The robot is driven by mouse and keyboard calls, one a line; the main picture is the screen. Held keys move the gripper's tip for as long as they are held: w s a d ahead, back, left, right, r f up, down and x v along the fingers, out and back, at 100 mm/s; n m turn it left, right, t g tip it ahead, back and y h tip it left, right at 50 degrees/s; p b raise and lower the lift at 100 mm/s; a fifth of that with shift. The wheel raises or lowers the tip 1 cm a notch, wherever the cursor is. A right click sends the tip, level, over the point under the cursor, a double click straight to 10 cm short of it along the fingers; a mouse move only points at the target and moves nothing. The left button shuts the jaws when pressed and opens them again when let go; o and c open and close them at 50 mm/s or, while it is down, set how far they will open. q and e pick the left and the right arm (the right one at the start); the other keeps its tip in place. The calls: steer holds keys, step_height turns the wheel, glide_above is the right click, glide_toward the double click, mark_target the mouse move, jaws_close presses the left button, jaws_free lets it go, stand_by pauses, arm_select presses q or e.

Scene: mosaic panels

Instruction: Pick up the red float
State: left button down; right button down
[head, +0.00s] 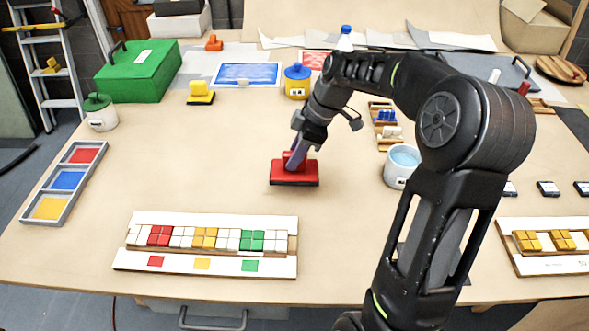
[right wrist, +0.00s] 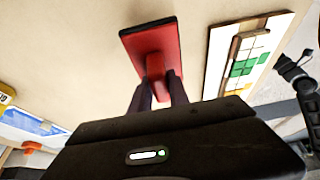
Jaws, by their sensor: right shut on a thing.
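The red float (head: 295,175) is a flat red block with a dark base and a red handle on top. It is in the middle of the table in the head view. My right gripper (head: 290,160) comes down from above and is shut on its handle. In the right wrist view, the red float (right wrist: 153,50) shows beyond the two dark fingers of the gripper (right wrist: 157,92), with the handle between them. I cannot tell clearly whether the float touches the table or hangs just above it. My left gripper is not in view.
A mosaic panel (head: 205,222) lies in front of the float. A yellow float (head: 200,92), a yellow pot (head: 297,80) and a blue panel (head: 247,74) are behind it. A white cup of blue liquid (head: 401,165) stands to the right.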

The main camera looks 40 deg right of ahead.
mark_target(288, 152)
step_height(288, 152, up, 5)
steer(key=shift+f, duration=0.1)
stand_by(0.6)
steer(key=c, duration=1.9)
jaws_free()
jaws_close()
